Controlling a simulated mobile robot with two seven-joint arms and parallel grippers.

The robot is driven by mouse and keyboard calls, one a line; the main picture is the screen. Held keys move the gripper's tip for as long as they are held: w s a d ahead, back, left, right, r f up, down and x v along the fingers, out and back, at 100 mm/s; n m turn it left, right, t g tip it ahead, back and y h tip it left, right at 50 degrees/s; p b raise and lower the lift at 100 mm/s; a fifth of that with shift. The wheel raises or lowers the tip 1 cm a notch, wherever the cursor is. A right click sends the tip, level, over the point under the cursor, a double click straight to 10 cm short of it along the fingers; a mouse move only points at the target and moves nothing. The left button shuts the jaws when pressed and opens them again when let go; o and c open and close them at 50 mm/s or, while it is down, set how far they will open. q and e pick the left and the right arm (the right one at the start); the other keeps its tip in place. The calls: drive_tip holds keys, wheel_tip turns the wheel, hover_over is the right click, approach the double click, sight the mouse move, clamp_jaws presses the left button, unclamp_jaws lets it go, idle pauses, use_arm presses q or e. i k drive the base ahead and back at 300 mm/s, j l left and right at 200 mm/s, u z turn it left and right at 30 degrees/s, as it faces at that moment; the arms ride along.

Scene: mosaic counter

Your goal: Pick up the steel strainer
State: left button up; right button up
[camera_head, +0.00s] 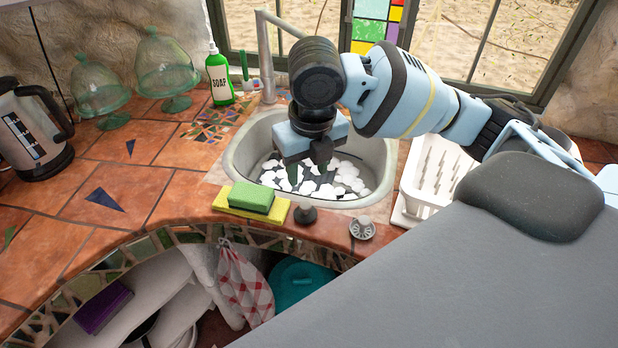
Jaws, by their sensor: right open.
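The steel strainer (362,228), a small grey slotted basket, sits on the tiled counter in front of the sink, near its front edge. My right gripper (308,172) points down over the sink basin, behind and to the left of the strainer and clearly apart from it. Its two dark fingers are spread with nothing seen between them. How high the fingertips are above the basin floor is hard to tell. My left gripper is not in view.
A dark stopper (305,214) stands left of the strainer, beside a green sponge (250,197) on a yellow cloth (228,209). The sink (241,165) holds white pieces. A white dish rack (408,205) is at right. A soap bottle (219,80) and kettle (30,135) are left.

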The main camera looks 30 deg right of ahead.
sight(362, 227)
drive_tip(key=k+j, duration=0.75)
drive_tip(key=k, duration=0.1)
